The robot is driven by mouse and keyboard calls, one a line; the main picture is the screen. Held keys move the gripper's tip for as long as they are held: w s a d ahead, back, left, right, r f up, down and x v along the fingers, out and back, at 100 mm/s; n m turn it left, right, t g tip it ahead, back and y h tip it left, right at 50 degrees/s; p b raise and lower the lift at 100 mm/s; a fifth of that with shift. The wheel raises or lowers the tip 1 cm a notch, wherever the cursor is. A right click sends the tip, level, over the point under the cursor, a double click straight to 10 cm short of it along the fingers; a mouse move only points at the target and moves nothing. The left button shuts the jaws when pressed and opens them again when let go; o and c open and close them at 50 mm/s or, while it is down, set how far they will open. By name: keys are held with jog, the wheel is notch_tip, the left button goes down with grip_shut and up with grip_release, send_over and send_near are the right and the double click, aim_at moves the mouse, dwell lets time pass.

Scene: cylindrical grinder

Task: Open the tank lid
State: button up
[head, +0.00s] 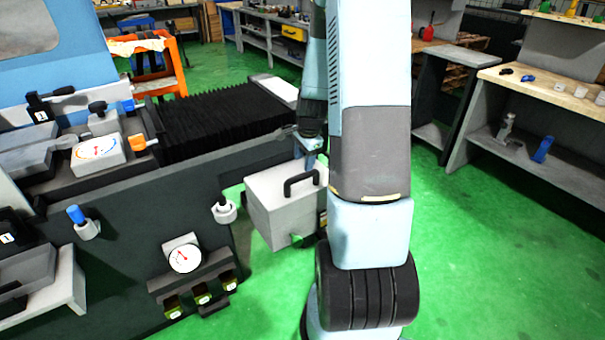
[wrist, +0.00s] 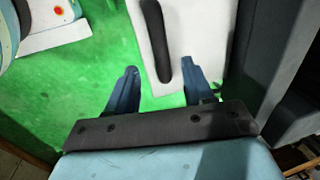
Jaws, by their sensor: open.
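The tank (head: 280,222) is a pale grey box beside the machine, in the middle of the head view. Its flat lid (head: 266,187) lies closed on top and carries a black arched handle (head: 301,183). My gripper (head: 310,162) is above the lid's far side, just behind the handle in the head view, and is partly hidden by my arm. In the wrist view my gripper (wrist: 158,80) is open, with two blue fingers apart. The black handle (wrist: 155,40) runs up from between the fingertips over the white lid (wrist: 192,35). Nothing is held, and contact cannot be told.
The dark grinder body (head: 140,220) fills the left, with a gauge (head: 185,258) and a black bellows (head: 220,122) on it. A white knob (head: 223,210) sits left of the tank. Shelving (head: 545,85) stands at right. Green floor (head: 480,270) is clear at the front right.

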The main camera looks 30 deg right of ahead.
aim_at(302, 174)
jog(key=shift+w+f, duration=0.25)
jog(key=shift+f, duration=0.95)
jog(key=shift+w+f, duration=0.2)
jog(key=shift+f, duration=0.95)
jog(key=shift+w+f, duration=0.25)
jog(key=shift+f, duration=0.95)
jog(key=shift+c, duration=0.2)
grip_shut()
jog(key=shift+d, duration=0.25)
jog(key=shift+a, duration=0.2)
jog(key=shift+w+r, duration=0.1)
jog(key=shift+r, duration=0.05)
